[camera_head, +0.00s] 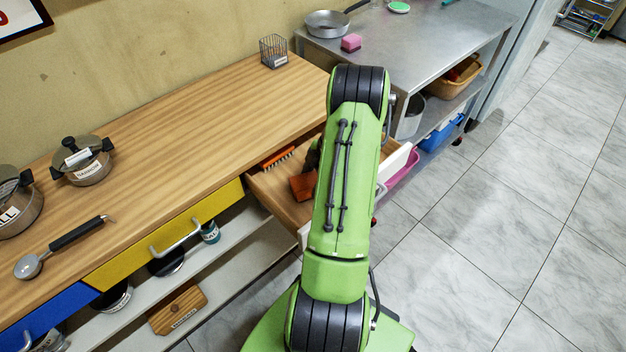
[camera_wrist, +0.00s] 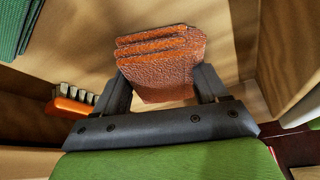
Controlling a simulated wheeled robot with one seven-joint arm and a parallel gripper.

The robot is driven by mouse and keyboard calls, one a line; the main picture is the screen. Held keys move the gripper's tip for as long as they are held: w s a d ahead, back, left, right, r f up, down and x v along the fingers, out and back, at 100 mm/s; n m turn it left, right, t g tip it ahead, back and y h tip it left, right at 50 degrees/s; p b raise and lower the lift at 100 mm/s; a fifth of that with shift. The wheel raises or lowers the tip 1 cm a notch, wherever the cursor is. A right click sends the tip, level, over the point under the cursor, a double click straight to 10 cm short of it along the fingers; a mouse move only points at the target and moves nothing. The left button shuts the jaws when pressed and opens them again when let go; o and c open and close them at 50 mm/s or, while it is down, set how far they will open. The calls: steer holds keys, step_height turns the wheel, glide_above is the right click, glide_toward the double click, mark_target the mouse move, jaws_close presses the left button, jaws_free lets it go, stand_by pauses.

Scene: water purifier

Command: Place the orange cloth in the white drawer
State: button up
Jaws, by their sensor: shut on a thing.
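The folded orange cloth (camera_wrist: 160,62) is between the two fingers of my gripper (camera_wrist: 163,84) in the wrist view. My gripper is shut on it. In the head view the orange cloth (camera_head: 301,187) shows beside my arm, over the inside of the white drawer (camera_head: 398,162). The drawer is pulled open, with a wooden inside (camera_head: 272,186). I cannot tell whether the cloth touches the drawer floor. My arm hides my gripper and part of the drawer in the head view.
An orange brush (camera_head: 278,158) lies in the drawer, left of my gripper in the wrist view (camera_wrist: 70,107). A green folded thing (camera_wrist: 14,26) is at the wrist view's upper left. The wooden counter (camera_head: 200,120) holds pots, a ladle (camera_head: 62,245) and a wire basket (camera_head: 273,51).

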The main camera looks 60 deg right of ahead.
steer(key=o, duration=1.1)
